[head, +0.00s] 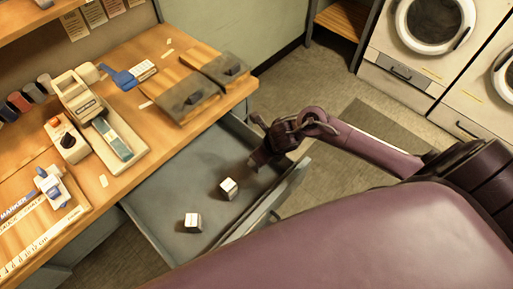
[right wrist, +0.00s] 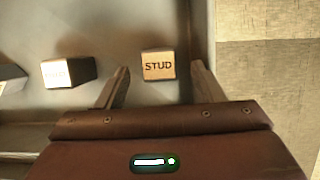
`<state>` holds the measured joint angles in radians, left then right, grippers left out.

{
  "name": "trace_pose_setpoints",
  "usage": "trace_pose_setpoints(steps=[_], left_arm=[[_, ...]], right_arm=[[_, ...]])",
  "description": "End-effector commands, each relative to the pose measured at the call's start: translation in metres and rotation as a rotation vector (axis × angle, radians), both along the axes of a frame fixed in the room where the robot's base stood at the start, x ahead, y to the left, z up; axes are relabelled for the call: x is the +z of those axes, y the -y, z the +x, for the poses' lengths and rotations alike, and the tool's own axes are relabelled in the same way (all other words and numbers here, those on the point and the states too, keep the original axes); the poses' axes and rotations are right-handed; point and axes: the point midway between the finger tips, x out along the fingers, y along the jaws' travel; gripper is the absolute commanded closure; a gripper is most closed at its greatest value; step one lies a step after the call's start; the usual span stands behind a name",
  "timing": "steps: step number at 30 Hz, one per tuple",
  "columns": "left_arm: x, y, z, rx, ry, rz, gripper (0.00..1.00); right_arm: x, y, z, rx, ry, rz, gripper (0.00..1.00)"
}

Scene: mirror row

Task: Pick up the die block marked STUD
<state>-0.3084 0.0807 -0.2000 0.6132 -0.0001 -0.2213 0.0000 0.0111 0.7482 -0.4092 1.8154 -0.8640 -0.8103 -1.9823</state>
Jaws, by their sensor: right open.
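The die block marked STUD (right wrist: 159,66) shows in the right wrist view with its pale lettered top up, on the grey drawer floor. My right gripper (right wrist: 161,68) is open, with one finger on each side of the block and a gap showing at both sides. In the head view my right gripper (head: 260,158) reaches down into the open drawer, and the STUD block is not visible, apparently hidden behind it. My left gripper is in neither view.
Two other die blocks (head: 229,188) (head: 193,222) lie in a row in the open drawer (head: 160,190), to the gripper's left; their marks are unreadable. A cluttered wooden bench (head: 150,105) is above the drawer.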

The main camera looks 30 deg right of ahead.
Motion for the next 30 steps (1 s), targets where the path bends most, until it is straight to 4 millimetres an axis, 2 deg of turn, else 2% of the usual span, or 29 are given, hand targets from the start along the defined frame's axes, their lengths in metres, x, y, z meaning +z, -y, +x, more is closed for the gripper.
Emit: trace_pose_setpoints(steps=[2,5,9,13,19,30], left_arm=[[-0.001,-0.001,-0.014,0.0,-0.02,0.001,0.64],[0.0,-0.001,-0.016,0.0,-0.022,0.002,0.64],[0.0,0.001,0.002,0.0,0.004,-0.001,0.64],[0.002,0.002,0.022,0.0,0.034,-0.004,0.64],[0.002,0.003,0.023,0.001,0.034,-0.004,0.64],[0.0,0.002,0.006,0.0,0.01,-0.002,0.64]], right_arm=[[-0.01,-0.002,0.0,-0.003,-0.004,0.003,0.38],[-0.026,-0.004,0.001,-0.004,-0.005,0.005,0.38],[-0.043,-0.006,0.008,-0.004,-0.001,0.004,0.38],[-0.049,-0.007,0.011,-0.001,-0.001,0.002,0.38],[-0.049,-0.006,0.011,-0.002,0.0,0.001,0.4],[-0.049,-0.006,0.011,-0.002,0.0,0.001,0.88]])
